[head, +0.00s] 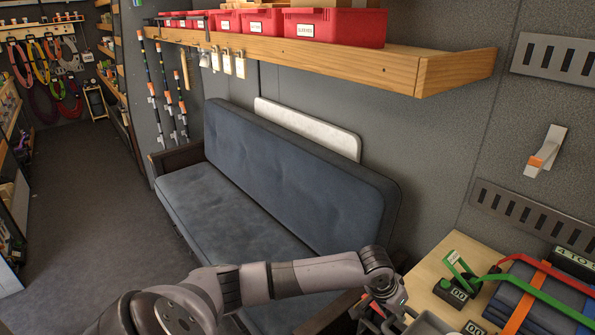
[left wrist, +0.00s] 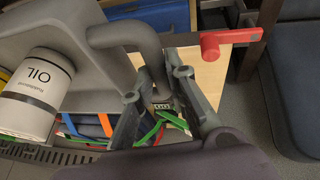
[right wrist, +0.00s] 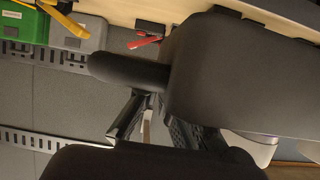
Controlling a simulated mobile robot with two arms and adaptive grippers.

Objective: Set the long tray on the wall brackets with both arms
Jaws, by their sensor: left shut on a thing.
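A grey tray (left wrist: 85,30) with a bent grey handle (left wrist: 140,35) fills the upper left of the left wrist view. A white can labelled OIL (left wrist: 36,95) lies in or against it. My left gripper (left wrist: 158,95) is shut on the handle; in the head view it (head: 385,308) is low, over the workbench's near edge, beside a sliver of the tray (head: 428,325). A pale wall bracket with an orange tip (head: 545,152) is on the right wall.
The workbench (head: 428,270) carries blue folded cloth with orange and green straps (head: 545,290). Slotted metal rails (head: 535,215) are on the wall. A wooden shelf with red bins (head: 345,25) overhangs a blue sofa (head: 290,160). The floor at left (head: 80,180) is clear.

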